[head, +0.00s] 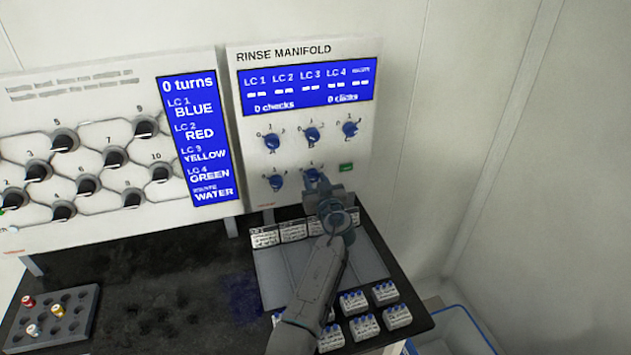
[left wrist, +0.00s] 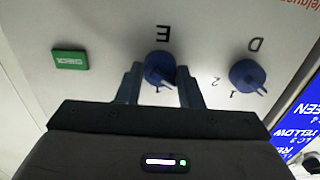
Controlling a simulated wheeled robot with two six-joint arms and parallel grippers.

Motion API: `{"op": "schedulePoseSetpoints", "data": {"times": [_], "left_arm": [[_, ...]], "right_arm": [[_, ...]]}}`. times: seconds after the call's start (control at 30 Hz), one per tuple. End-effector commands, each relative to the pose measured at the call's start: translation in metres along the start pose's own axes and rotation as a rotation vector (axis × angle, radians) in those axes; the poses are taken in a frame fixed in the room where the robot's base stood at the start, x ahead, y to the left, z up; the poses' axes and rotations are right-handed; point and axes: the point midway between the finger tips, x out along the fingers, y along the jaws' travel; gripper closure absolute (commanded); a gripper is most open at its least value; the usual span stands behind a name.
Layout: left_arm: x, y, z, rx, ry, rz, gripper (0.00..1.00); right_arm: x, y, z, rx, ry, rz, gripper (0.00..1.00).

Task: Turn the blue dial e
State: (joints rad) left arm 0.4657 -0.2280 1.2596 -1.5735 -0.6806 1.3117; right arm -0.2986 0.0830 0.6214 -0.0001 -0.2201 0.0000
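Dial e is a round blue knob with a pointer, marked E, on the rinse manifold panel (head: 348,54). In the left wrist view, which is upside down, dial e (left wrist: 158,67) sits between the two fingertips of my left gripper (left wrist: 160,72), one finger on each side. The gaps are very thin, and I cannot tell whether the fingers press on it. In the head view my left gripper (head: 317,186) is at the lower row and partly hides dial e (head: 311,174). My right gripper is not in view.
Blue dial D (left wrist: 247,75) is beside dial e, and a green CHECK button (left wrist: 70,60) is on its other side. Three more blue dials are in the row above. The display (head: 308,87) reads 0 checks and 0 clicks. A rack (head: 85,300) holds small vials.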

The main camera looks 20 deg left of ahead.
Motion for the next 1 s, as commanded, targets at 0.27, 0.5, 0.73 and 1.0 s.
{"op": "schedulePoseSetpoints", "data": {"times": [0.27,0.5,0.73,1.0], "left_arm": [[0.000,0.000,0.002,0.034,0.001,0.000,0.89],[0.001,0.000,0.004,0.165,0.003,0.000,0.89],[0.001,-0.001,0.003,0.370,0.003,-0.001,0.89],[0.001,0.000,0.002,0.627,0.003,-0.001,0.89]], "right_arm": [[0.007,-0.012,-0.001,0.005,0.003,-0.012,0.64],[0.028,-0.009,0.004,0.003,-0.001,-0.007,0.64],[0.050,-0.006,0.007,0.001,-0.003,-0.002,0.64],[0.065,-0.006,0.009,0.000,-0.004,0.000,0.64]]}}
